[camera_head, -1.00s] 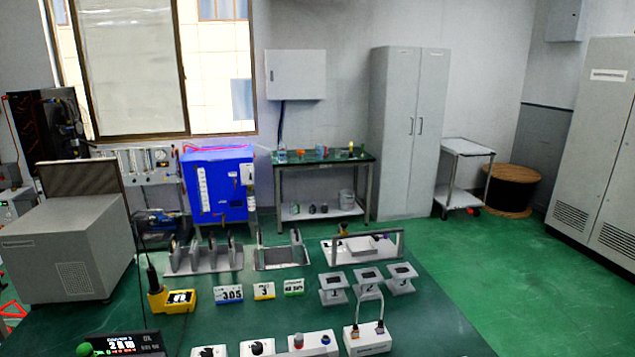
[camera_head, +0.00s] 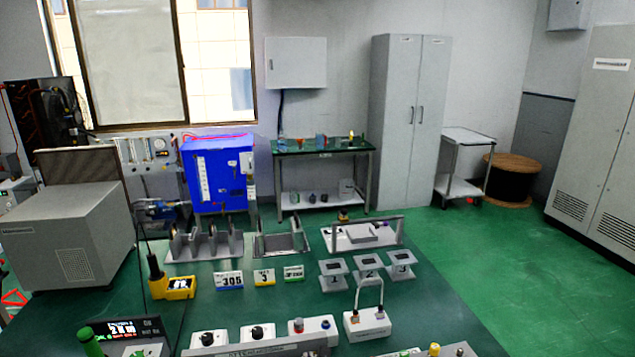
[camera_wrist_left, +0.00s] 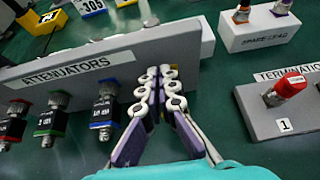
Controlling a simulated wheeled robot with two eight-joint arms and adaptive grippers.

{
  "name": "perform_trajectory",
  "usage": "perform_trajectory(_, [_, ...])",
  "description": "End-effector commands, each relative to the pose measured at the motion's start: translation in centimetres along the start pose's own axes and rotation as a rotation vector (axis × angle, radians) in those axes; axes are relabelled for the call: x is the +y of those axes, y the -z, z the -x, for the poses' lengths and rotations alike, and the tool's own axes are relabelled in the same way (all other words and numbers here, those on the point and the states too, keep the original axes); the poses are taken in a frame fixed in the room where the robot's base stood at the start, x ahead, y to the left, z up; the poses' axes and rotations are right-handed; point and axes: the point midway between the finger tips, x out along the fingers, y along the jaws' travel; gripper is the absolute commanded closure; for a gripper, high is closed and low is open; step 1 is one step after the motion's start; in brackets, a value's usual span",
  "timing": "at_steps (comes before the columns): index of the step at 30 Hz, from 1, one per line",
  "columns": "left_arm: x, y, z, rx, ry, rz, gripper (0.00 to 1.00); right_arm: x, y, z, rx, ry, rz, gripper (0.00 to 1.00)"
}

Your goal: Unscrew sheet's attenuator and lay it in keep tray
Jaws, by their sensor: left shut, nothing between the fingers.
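In the left wrist view my left gripper (camera_wrist_left: 160,74) is shut and empty, its fingers beside the end of the grey rack marked ATTENUATORS (camera_wrist_left: 128,55). Several attenuators stick out of the rack's face: one with a red band (camera_wrist_left: 14,120), one with a green band (camera_wrist_left: 50,118), one with a blue band (camera_wrist_left: 105,110). The rack's top edge also shows at the bottom of the head view (camera_head: 275,348). The sheet cannot be told for sure; a white card reads 305 (camera_head: 229,281). Which tray is the keep tray cannot be read. My right gripper is not in view.
A grey TERMINATIONS block (camera_wrist_left: 282,118) with a red-capped part is to the right of the fingers. A white block (camera_wrist_left: 258,30) stands beyond. In the head view, slotted racks (camera_head: 205,245), a shallow grey tray (camera_head: 282,244) and numbered stands (camera_head: 367,268) stand farther back on the green table.

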Motion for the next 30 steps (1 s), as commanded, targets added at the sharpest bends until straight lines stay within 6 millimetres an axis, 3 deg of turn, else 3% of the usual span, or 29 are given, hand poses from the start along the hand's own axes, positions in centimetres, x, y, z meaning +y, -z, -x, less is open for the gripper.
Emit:
perform_trajectory(14, [0.2,-0.4,0.7,0.002,0.000,0.000,1.00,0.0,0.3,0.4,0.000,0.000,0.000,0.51])
perform_trajectory(30, [0.2,2.2,5.6,0.001,0.001,0.000,1.00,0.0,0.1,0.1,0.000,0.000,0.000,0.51])
